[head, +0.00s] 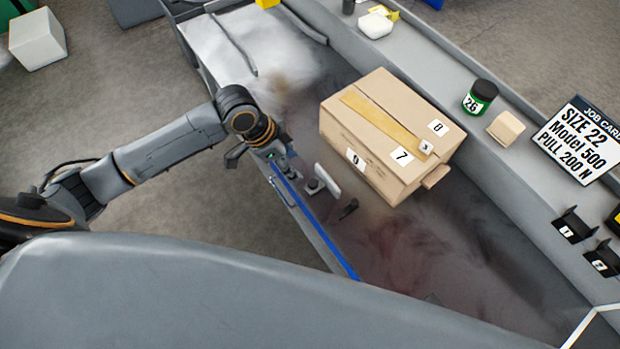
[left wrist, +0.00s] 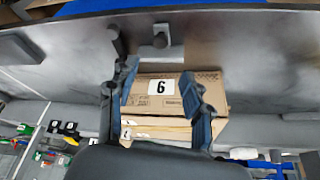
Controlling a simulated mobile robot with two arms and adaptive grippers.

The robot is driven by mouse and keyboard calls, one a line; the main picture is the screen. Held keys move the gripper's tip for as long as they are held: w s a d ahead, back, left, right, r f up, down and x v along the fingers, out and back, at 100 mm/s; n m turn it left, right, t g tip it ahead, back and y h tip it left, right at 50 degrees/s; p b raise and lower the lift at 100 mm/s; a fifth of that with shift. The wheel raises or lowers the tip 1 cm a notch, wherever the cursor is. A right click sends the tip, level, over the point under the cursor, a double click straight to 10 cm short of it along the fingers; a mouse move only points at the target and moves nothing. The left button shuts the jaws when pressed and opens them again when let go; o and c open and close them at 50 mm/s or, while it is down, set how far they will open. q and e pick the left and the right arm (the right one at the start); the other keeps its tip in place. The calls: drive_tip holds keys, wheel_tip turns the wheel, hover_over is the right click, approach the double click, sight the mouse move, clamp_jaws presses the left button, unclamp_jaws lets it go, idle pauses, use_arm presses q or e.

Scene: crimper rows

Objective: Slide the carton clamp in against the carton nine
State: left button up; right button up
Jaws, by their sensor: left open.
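The brown carton (head: 355,120) sits on the grey bench, with labels 8, 7 and one like 6 or 9 on the side facing the clamp. The carton (left wrist: 212,84) shows that label in the left wrist view, where the scene appears upside down. The carton clamp (head: 327,181) has a pale upright plate with a dark knob, standing apart from the carton's near side. In the left wrist view the clamp (left wrist: 163,55) lies just beyond my fingertips. My left gripper (head: 285,166) is open and empty beside the clamp; its fingers (left wrist: 160,76) frame the carton. My right gripper is out of view.
A dark lever-like part (head: 348,208) lies beside the clamp. A blue strip (head: 325,243) runs along the bench's near edge. A green jar (head: 480,97), a small wooden block (head: 506,128) and a job card (head: 583,138) stand on the back ledge.

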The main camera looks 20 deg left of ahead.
sight(313, 183)
use_arm(q)
drive_tip(key=x, duration=1.1)
drive_tip(key=shift+d+f+b, duration=0.15)
drive_tip(key=shift+f+b, duration=0.1)
drive_tip(key=shift+b, duration=0.05)
drive_tip(key=shift+c, duration=0.4)
clamp_jaws()
